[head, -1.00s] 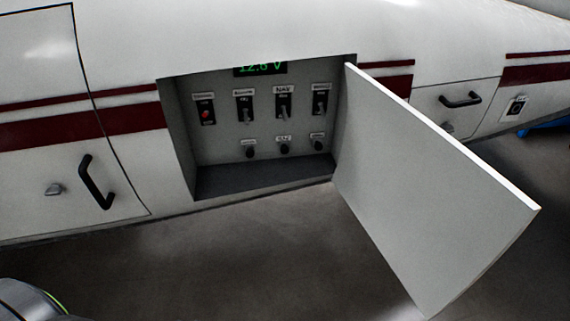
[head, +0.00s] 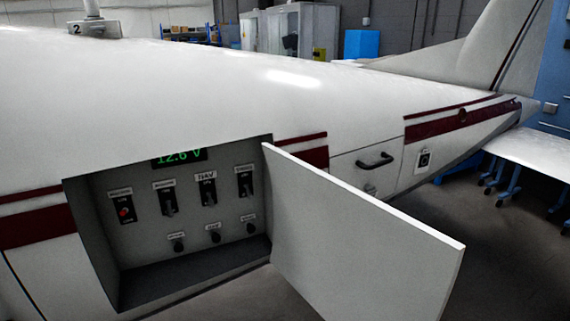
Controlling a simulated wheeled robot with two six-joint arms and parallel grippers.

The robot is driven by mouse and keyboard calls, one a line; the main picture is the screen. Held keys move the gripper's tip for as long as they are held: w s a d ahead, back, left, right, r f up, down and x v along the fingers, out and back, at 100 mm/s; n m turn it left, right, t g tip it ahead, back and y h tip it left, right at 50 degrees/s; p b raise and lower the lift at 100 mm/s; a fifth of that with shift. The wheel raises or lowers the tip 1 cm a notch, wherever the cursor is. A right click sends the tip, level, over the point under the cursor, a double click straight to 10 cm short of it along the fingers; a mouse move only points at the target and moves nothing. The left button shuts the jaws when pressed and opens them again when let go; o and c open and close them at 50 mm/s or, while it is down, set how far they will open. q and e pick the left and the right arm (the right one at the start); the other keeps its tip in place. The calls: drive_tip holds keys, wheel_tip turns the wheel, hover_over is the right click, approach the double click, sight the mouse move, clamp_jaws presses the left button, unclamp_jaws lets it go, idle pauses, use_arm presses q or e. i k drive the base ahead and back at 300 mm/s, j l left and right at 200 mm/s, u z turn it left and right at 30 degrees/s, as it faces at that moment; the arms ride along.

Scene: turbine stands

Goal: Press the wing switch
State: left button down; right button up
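An open recessed panel (head: 130,268) in the white aircraft's side holds several switches. The upper row has a switch with a red spot (head: 125,211), then three dark toggles, of which the third switch (head: 208,191) has a label that seems to read NAV. The other labels are too blurred to read, so I cannot tell whether one is the wing switch. Three small dark knobs (head: 214,238) sit below. A separate small switch plate (head: 423,161) is on the fuselage further right. Neither gripper is in view.
The panel's white door (head: 360,235) stands open, jutting out to the right of the recess. A green display (head: 180,157) reads about 12.6 V. A closed hatch with a black handle (head: 375,160) lies beyond. Blue stands (head: 502,178) are at the far right.

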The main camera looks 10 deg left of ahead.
sight(246, 185)
drive_tip(key=i+j, duration=0.6)
drive_tip(key=j, duration=0.25)
drive_tip(key=k+j, duration=0.1)
drive_tip(key=j+u, duration=0.05)
drive_tip(key=j, duration=0.05)
